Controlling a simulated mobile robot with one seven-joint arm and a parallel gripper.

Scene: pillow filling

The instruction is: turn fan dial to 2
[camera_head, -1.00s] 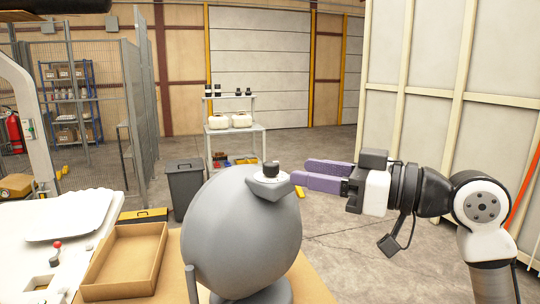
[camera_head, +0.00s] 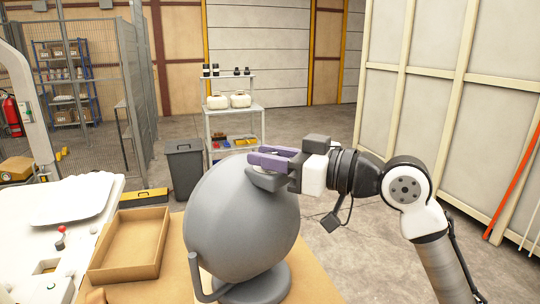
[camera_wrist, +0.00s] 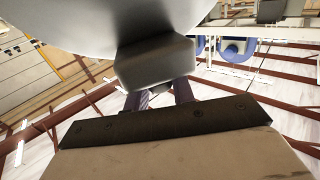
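The fan (camera_head: 235,225) is a large smooth grey rounded body on a round base. A small grey dial housing (camera_head: 266,180) juts from its upper right. My gripper (camera_head: 268,156) reaches in from the right, its purple fingers lying level just above that housing, where the dial sits. The fingers mostly hide the dial, so its setting cannot be read. In the wrist view the grey housing (camera_wrist: 155,62) covers the fingertips. Two purple fingers (camera_wrist: 162,94) show there with a gap between them. I cannot tell whether they touch the dial.
An empty cardboard tray (camera_head: 128,245) lies left of the fan, beside a white surface (camera_head: 70,215) with a red button. A grey bin (camera_head: 184,168) and a shelf cart (camera_head: 232,112) stand behind. Open floor lies to the right.

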